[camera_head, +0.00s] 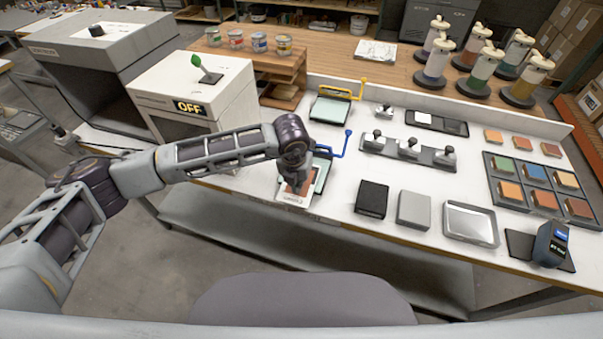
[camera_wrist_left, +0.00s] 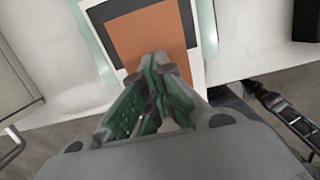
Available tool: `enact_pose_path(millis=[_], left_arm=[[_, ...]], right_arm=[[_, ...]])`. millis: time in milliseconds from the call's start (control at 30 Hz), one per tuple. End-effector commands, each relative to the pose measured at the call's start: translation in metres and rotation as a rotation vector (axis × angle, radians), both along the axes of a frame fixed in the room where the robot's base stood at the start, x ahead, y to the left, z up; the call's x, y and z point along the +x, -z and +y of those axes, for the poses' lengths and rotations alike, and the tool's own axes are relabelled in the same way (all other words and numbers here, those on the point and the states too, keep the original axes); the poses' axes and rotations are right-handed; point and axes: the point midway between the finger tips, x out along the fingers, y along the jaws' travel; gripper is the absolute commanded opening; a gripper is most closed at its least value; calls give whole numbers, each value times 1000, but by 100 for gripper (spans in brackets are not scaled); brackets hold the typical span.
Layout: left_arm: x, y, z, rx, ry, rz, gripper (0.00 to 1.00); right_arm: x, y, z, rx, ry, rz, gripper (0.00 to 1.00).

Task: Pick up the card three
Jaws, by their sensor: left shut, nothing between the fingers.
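A white-bordered card (camera_head: 295,199) with a brown-orange patch sticks out over the front edge of a pale glass plate with a blue handle (camera_head: 345,142). In the left wrist view the card (camera_wrist_left: 144,30) shows its orange patch and a dark strip at its right. I see no number on it, so I cannot tell from the pictures that it is card three. My left gripper (camera_wrist_left: 161,66) is shut and empty, its fingertips over the near part of the patch. I cannot tell whether they touch the card.
A second glass plate with a yellow handle (camera_head: 362,88) lies behind. A black block (camera_head: 371,198), a grey block (camera_head: 414,209) and a silver tray (camera_head: 470,224) stand to the right. A white box marked OFF (camera_head: 190,92) stands left. The table's front edge is close.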

Motion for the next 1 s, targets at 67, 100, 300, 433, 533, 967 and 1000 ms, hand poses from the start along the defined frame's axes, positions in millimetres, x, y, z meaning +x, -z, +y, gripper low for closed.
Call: enact_pose_path(millis=[67, 100, 300, 433, 533, 967, 1000], left_arm=[[-1, 4, 2, 5, -1, 5, 0], [-1, 2, 1, 5, -1, 5, 0], [0, -10, 1, 2, 0, 2, 0], [0, -12, 1, 2, 0, 2, 0], [0, -12, 0, 1, 0, 1, 0], [8, -16, 4, 2, -1, -1, 0], [10, -17, 5, 2, -1, -1, 0]], right_arm=[[5, 0, 0, 0, 0, -6, 0], [7, -1, 0, 1, 0, -9, 0], [7, -2, 0, 1, 0, -9, 0], [7, -2, 0, 1, 0, -9, 0], [5, -2, 0, 1, 0, -7, 0], [3, 2, 0, 0, 0, -4, 0], [3, 3, 0, 0, 0, -4, 0]])
